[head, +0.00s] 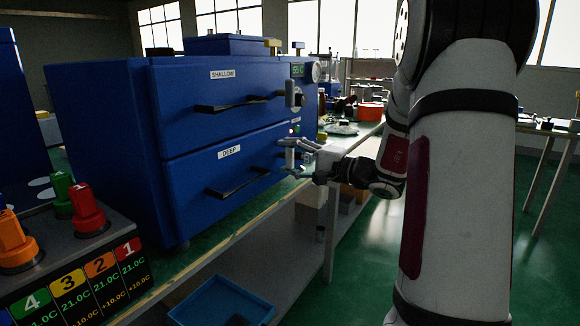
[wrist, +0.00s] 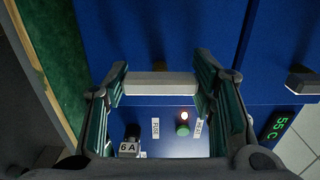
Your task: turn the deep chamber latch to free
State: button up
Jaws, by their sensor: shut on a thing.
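The deep chamber (head: 230,172) is the lower blue drawer front, with a DEEP label and a dark bar handle (head: 238,184). My gripper (head: 296,157) is at the right end of this front. In the wrist view my gripper (wrist: 160,76) has its two ridged fingers at the ends of a pale grey bar, the deep chamber latch (wrist: 160,88), and is shut on it. The bar lies level across the wrist picture. In the head view my fingers largely cover the latch, so its angle is hard to tell there.
The shallow chamber (head: 215,105) above has its own latch (head: 295,97). A panel (wrist: 165,146) beside the latch carries a lit lamp, a green button and a 6A knob. A 55 C display (wrist: 280,126) is at right. Coloured knobs (head: 88,210) stand at lower left.

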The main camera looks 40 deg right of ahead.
dwell(0.5)
jog(key=o, duration=1.2)
jog(key=shift+c, duration=0.2)
jog(key=shift+s, duration=0.1)
jog(key=v, duration=1.1)
jog(key=shift+s, duration=0.4)
jog(key=shift+d, duration=0.1)
